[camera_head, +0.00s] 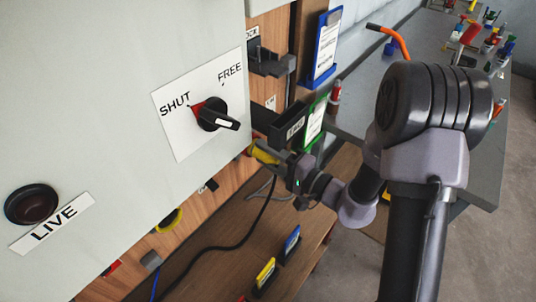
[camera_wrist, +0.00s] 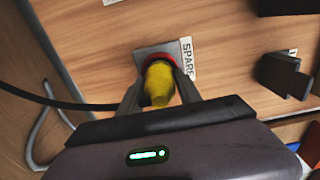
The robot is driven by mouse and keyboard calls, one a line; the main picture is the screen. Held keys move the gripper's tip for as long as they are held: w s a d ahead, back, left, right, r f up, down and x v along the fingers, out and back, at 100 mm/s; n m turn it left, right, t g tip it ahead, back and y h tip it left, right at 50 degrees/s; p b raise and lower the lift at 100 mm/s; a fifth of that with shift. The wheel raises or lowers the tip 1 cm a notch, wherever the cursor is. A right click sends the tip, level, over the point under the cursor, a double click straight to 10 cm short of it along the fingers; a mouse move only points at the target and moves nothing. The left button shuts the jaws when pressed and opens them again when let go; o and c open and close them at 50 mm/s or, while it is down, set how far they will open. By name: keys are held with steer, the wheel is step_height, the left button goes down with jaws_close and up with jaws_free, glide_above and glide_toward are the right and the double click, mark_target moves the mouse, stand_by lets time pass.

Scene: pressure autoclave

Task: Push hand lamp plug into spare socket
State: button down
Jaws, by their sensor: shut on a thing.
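A yellow plug (camera_wrist: 159,84) sits between the two fingers of my gripper (camera_wrist: 160,88) in the wrist view, and the fingers are shut on it. Its far end meets the red ring of the spare socket (camera_wrist: 161,58), on a grey plate with a label reading "SPAR". How deep the plug sits cannot be told. In the head view the yellow plug (camera_head: 263,153) shows beside my gripper (camera_head: 268,156), partly hidden by the cabinet edge. A black cable (camera_head: 238,240) hangs down from there.
A grey cabinet (camera_head: 100,90) with a SHUT/FREE knob (camera_head: 216,117) and a LIVE lamp (camera_head: 31,204) stands close on the left. A black bracket (camera_wrist: 287,76) juts from the wooden panel right of the socket. A cluttered bench (camera_head: 440,75) lies behind my arm.

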steer(key=shift+w+a, duration=0.1)
steer(key=shift+a, duration=0.05)
steer(key=c, duration=0.7)
jaws_free()
steer(key=shift+c, duration=0.2)
steer(key=p+v, duration=0.1)
steer(key=v, duration=1.6)
steer(key=shift+p, duration=0.3)
